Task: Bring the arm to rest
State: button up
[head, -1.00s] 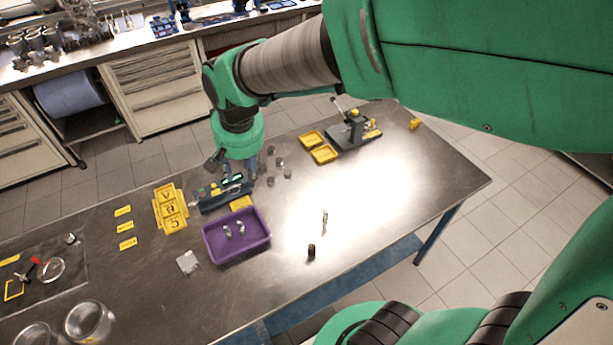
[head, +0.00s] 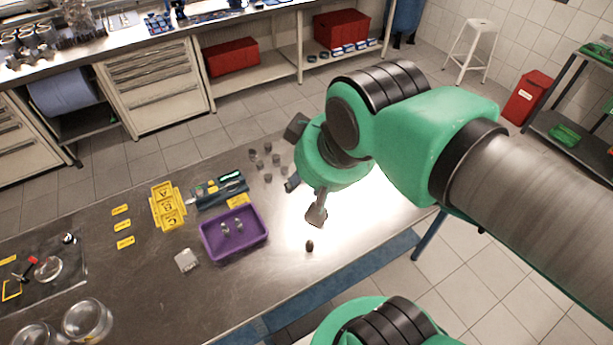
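My green arm reaches in from the right in the head view, bent at the wrist over the steel table (head: 150,280). My gripper (head: 316,216) points down over the bright middle of the table, to the right of the purple tray. Its fingers are small and seen from above, so I cannot tell whether they are open or shut, or whether they hold anything. A small dark cylinder (head: 309,246) stands on the table just in front of the gripper, apart from it.
The purple tray (head: 207,247) holds small metal parts. Behind it are a dark fixture (head: 228,194), a yellow lettered holder (head: 157,210) and several small grey cylinders (head: 268,178). Glass jars (head: 86,320) stand at the front left. The table's front right is mostly clear.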

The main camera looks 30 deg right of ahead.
notch_tip(320, 180, down, 9)
jog(key=b, duration=0.9)
